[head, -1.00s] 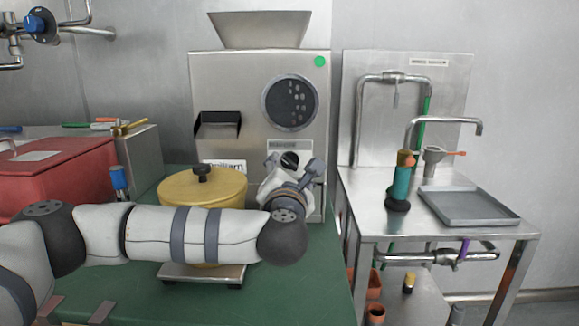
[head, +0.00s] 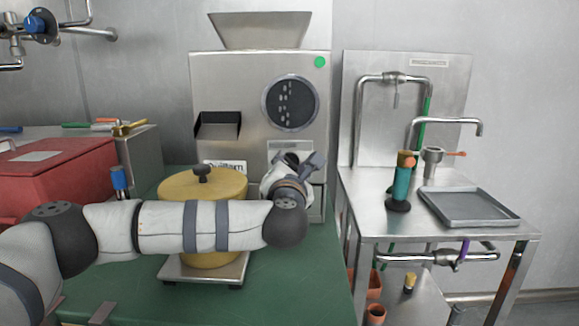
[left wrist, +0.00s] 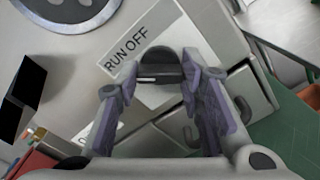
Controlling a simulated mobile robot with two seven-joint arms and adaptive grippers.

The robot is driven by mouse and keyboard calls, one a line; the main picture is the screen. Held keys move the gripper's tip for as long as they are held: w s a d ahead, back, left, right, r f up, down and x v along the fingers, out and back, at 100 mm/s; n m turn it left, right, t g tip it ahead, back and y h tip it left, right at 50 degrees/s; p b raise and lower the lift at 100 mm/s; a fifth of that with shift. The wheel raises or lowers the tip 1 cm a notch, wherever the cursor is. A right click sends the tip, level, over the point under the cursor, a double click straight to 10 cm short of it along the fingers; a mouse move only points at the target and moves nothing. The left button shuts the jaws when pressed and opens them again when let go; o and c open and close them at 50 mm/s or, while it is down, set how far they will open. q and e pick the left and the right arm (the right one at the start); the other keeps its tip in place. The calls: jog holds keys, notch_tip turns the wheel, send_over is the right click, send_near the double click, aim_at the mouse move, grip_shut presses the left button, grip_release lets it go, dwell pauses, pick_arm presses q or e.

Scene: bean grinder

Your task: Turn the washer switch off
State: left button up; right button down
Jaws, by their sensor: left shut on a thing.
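The steel bean grinder (head: 240,80) stands at the back of the green table. On its front, in the left wrist view, is a black rotary switch (left wrist: 160,63) beside a white label (left wrist: 127,48) reading "RUN OFF". My left gripper (left wrist: 160,82) is shut on the switch, one purple-grey finger on each side. A pale mark shows on the switch, but I cannot tell which word it points at. In the head view my left gripper (head: 298,164) is at the grinder's lower right front and hides the switch. My right gripper is not in view.
A yellow lidded pot (head: 190,189) stands on a scale (head: 230,273) behind and below my left forearm. A red box (head: 70,175) is at the left. A steel sink table (head: 365,185) with a grey tray (head: 470,205) stands to the right.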

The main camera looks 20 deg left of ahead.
pick_arm(q)
jog(key=shift+r+m+p, duration=0.4)
jog(key=shift+m+p, duration=0.2)
jog(key=shift+m, duration=0.2)
jog(key=m+p, duration=0.2)
jog(key=m, duration=0.1)
jog(key=shift+r, duration=0.1)
jog(key=m+p, duration=0.1)
jog(key=m, duration=0.2)
jog(key=shift+f+m+p, duration=0.3)
jog(key=shift+m+p, duration=0.1)
jog(key=shift+m, duration=0.6)
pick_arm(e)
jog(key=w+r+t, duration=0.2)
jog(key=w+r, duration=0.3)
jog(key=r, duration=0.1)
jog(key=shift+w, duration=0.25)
pick_arm(q)
jog(key=shift+f, duration=0.1)
jog(key=o, duration=1.2)
jog(key=shift+c, duration=0.2)
jog(key=shift+f, duration=0.1)
